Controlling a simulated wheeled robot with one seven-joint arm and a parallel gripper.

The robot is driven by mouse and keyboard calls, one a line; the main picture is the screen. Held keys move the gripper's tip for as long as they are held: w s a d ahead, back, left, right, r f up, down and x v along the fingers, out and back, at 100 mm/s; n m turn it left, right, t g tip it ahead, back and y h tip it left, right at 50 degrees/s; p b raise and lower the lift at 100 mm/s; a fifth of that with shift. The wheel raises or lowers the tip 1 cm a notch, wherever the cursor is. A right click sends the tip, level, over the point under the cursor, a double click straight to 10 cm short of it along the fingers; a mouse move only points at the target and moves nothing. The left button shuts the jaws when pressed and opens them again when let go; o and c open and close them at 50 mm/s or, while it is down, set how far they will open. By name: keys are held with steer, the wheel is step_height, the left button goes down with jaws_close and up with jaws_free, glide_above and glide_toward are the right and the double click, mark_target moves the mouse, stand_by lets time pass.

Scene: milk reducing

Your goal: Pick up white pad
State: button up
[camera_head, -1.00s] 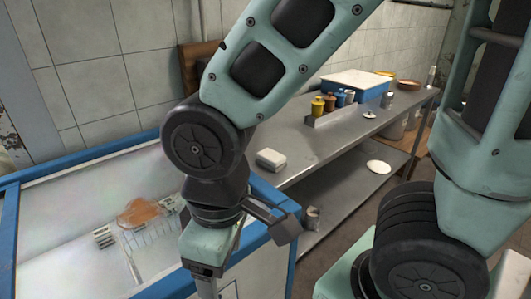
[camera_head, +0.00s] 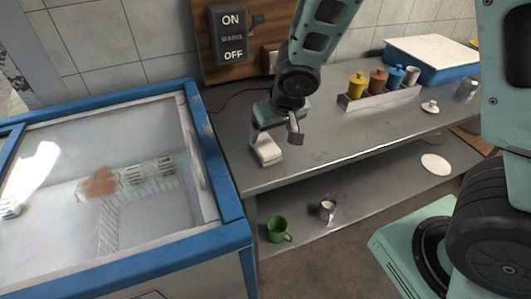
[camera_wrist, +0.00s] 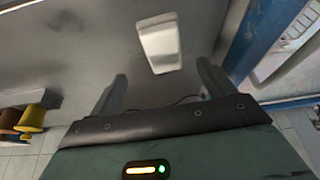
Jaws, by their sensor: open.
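The white pad (camera_head: 268,153) is a small pale block lying flat on the left end of the metal counter, near the freezer. In the wrist view the white pad (camera_wrist: 160,44) lies beyond my fingertips, roughly in line with the gap between them. My gripper (camera_head: 276,138) is open just above and beside the pad, and one finger overlaps part of the pad in the head view. In the wrist view my gripper (camera_wrist: 162,75) has its two fingers apart with nothing between them. I cannot tell whether a finger touches the pad.
A blue-framed freezer (camera_head: 232,210) with a glass top stands left of the metal counter (camera_head: 330,150). A rack of coloured jars (camera_head: 378,86) and a blue box with a white top (camera_head: 432,58) are farther right. A green mug (camera_head: 277,229) and a metal cup (camera_head: 327,209) stand on the lower shelf.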

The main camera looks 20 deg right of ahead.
mark_target(265, 144)
steer(key=x, duration=0.5)
steer(key=b+x, duration=0.1)
steer(key=x, duration=0.2)
steer(key=shift+w+a+f, duration=0.1)
steer(key=shift+a+f, duration=0.05)
steer(key=shift+a, duration=0.15)
steer(key=c, duration=1.1)
